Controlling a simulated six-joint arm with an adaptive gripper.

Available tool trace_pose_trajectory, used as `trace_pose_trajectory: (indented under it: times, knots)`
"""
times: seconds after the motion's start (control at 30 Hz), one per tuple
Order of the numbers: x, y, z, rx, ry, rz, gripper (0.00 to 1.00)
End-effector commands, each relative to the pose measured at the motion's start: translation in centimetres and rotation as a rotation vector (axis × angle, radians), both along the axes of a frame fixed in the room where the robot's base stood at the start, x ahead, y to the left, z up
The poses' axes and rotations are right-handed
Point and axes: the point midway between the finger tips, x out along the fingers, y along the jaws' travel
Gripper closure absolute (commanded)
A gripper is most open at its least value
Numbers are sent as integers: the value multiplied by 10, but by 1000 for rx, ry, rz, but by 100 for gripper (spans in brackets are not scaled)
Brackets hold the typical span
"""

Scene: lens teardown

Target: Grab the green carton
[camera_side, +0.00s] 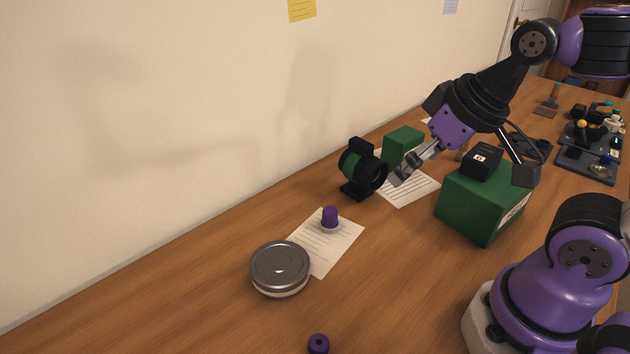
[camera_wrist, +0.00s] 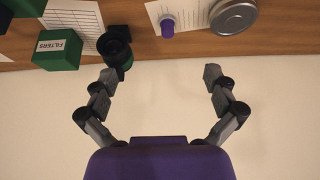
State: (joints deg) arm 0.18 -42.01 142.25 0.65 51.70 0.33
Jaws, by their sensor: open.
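A small green carton (camera_side: 403,143) stands near the wall, behind my gripper in the side view. In the wrist view this carton (camera_wrist: 57,58) shows a white label reading FILTERS, left of the jaws. A larger green box (camera_side: 475,208) with a white label stands farther right in the side view, with a black cube (camera_side: 482,161) on top. My gripper (camera_side: 398,176) is open above the table, near the black lens mount. In the wrist view my gripper (camera_wrist: 160,74) has its jaws wide apart with nothing between them.
A black lens mount (camera_side: 361,170) stands close to the small carton; it also shows in the wrist view (camera_wrist: 115,47). A purple piece (camera_side: 330,217) sits on a paper sheet, and a round tin (camera_side: 280,267) is nearby. The wall runs along the table's far edge.

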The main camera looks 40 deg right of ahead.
Motion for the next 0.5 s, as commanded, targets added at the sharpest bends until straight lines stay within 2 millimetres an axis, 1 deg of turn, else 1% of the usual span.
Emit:
trace_pose_trajectory:
  times: [0.07,0.17,0.27,0.3,0.37,0.4,0.47,0.5]
  knots:
    - [10,-8,6,1,11,-59,0]
    - [34,-31,19,8,34,-217,0]
    - [68,-64,30,18,58,-441,0]
    - [81,-78,32,23,66,-537,0]
    - [100,-100,31,30,76,-682,0]
    - [111,-114,29,34,82,-778,0]
    - [127,-136,23,42,87,-921,0]
    - [137,-150,17,47,90,-1016,0]
